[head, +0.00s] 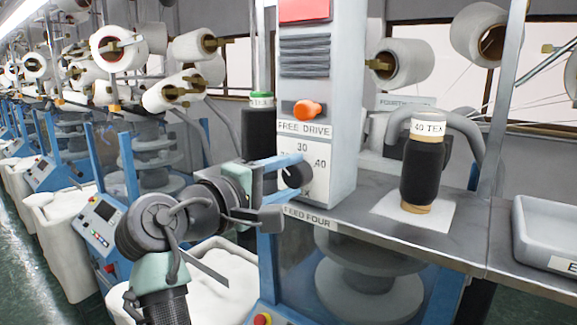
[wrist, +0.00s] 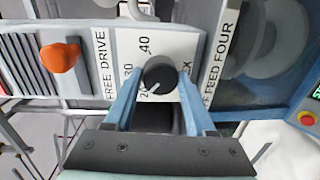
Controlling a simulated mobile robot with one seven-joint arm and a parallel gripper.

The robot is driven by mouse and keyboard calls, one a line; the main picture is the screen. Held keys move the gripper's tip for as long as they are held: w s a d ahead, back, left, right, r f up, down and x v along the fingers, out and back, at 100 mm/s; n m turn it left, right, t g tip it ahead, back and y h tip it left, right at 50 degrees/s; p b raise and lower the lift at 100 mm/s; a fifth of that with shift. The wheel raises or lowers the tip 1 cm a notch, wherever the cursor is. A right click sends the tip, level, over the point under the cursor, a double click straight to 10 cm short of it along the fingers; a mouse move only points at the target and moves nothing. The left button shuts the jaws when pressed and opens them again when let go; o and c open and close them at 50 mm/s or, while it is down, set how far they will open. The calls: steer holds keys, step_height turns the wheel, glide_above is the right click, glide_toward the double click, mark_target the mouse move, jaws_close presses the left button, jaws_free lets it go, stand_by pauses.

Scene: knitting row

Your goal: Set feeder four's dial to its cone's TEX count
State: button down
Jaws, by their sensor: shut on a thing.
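The black dial (wrist: 158,75) sits on a white plate (wrist: 183,45) marked 20, 30, 40 and TEX. Its white pointer line points to the lower left in the wrist view, toward the 20. My gripper (wrist: 158,82) is shut on the dial, one blue finger on each side. In the head view, my gripper (head: 285,182) reaches the dial from the left and partly covers the plate. A black cone (head: 422,172) labelled 40 TEX stands upright on a white pad (head: 385,208), right of the cabinet (head: 318,110). A FEED FOUR label (head: 308,217) is below the dial.
An orange knob (head: 308,109) sits above the FREE DRIVE label. Another dark cone (head: 257,130) with a green top stands behind the cabinet, its TEX label partly hidden. A grey tray (head: 545,225) is at the far right. A red button (wrist: 307,118) shows at the wrist view's right.

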steer(key=shift+r+n+p, duration=0.15)
steer(key=shift+n+p, duration=0.3)
steer(key=shift+n, duration=0.45)
steer(key=shift+c, duration=1.1)
jaws_free()
steer(key=shift+a, duration=0.1)
steer(key=shift+f, duration=0.2)
